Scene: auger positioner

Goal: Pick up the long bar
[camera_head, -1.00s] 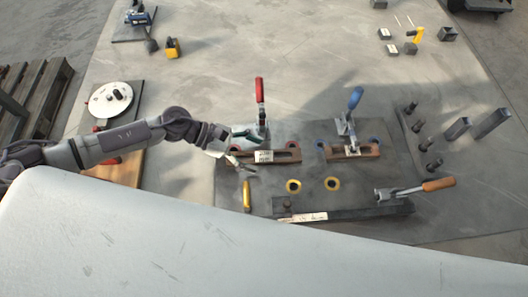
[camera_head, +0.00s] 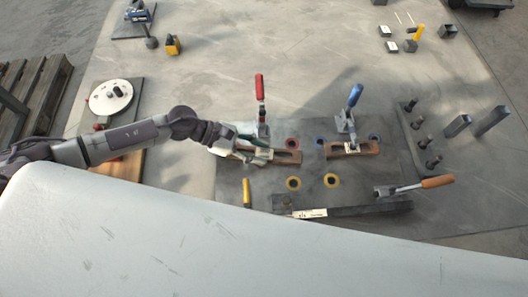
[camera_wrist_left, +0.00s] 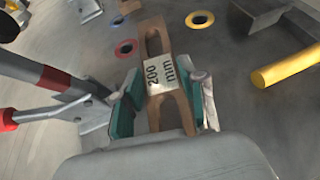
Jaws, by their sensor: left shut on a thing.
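In the left wrist view the bar (camera_wrist_left: 154,35) carries a white "200 mm" label. My left gripper (camera_head: 258,151) is over the bar's left half. In the left wrist view its teal fingers (camera_wrist_left: 166,92) are shut on the bar from both sides, around the label. The fingers hide part of the bar in the head view, and I cannot tell how far it is off the plate. My right gripper is not in view.
A red-handled clamp (camera_head: 260,88) stands close behind the gripper. A blue-handled clamp (camera_head: 353,98) stands at a second, shorter brown bar (camera_head: 362,150). A wooden-handled tool (camera_head: 436,182) lies right.

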